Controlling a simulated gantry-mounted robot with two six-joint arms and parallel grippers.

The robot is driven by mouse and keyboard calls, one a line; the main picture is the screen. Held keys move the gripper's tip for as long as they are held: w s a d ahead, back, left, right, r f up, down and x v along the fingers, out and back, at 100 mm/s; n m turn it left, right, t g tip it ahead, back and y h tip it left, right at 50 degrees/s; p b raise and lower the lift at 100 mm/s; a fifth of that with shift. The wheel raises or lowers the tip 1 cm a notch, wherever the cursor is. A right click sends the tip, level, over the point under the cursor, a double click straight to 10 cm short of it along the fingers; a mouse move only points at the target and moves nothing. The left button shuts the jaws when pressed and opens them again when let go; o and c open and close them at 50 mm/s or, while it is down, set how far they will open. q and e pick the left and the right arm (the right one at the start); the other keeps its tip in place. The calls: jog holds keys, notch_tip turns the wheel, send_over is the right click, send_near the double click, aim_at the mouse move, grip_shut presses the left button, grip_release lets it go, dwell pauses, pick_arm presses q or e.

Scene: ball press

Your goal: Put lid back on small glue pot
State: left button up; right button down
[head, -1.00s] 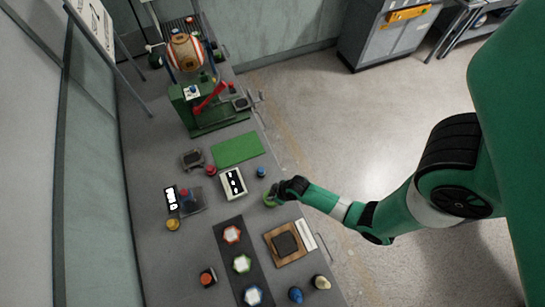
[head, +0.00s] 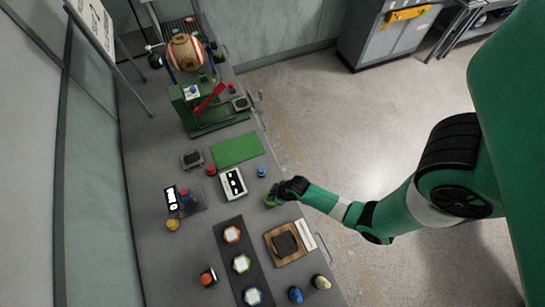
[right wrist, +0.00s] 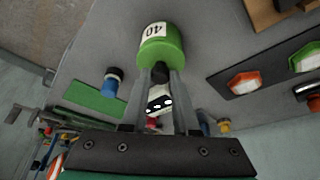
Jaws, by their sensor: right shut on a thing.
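My right gripper (head: 280,193) is at the table's right edge in the head view. In the right wrist view, its two fingers (right wrist: 160,88) are shut on a green cylinder (right wrist: 163,50) with a white label reading 40. A small black knob (right wrist: 161,71) shows between the fingers. The green cylinder also shows at the fingertips in the head view (head: 269,201). I cannot tell whether it touches the table. No part is plainly recognisable as a glue pot lid. A small blue pot (head: 261,172) stands just above the gripper in the head view. My left gripper is not in view.
A white box with black cutouts (head: 232,183) and a green mat (head: 237,149) lie near the gripper. A wooden tray (head: 271,244) and a dark strip (head: 233,221) with several hexagonal pieces lie below. A green press (head: 190,107) stands at the back.

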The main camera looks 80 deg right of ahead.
dwell(0.7)
jog(key=shift+f, duration=0.1)
jog(key=shift+c, duration=0.6)
grip_release()
notch_tip(320, 180, up, 7)
jog(key=p, duration=0.7)
grip_shut()
dwell(0.6)
